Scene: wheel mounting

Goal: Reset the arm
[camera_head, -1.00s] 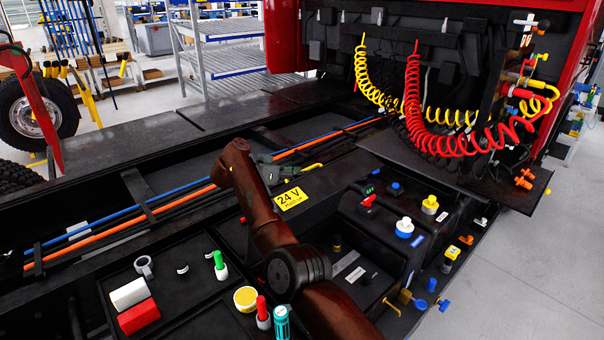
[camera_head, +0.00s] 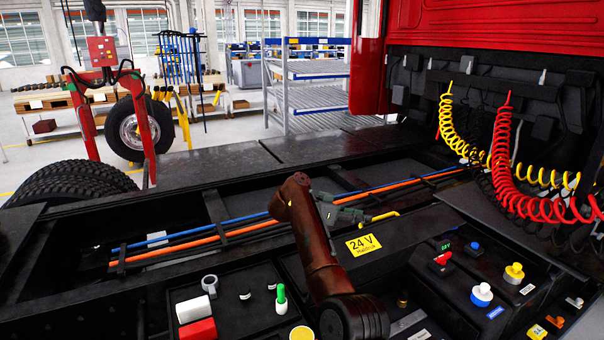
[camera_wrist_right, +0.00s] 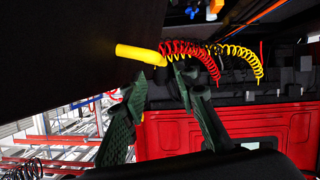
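My right arm (camera_head: 318,250), dark reddish-brown, reaches up from the bottom of the head view over the truck's black chassis. Its dark green-grey gripper (camera_head: 345,212) is past the arm's bend, above the chassis. In the right wrist view the gripper (camera_wrist_right: 160,82) has its two fingers apart, with nothing seen clamped between them. A yellow rod (camera_wrist_right: 138,53) shows near the left fingertip; I cannot tell if they touch. It also shows right of the gripper in the head view (camera_head: 385,215). My left gripper is out of view.
A yellow "24 V" label (camera_head: 363,244) lies below the gripper. Blue and orange lines (camera_head: 215,238) run behind it. Red coiled hoses (camera_head: 515,185) hang at right. A wheel (camera_head: 138,130) is at the red stand (camera_head: 88,130); a tyre (camera_head: 70,184) is nearer. A small-parts tray (camera_head: 235,318) is in front.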

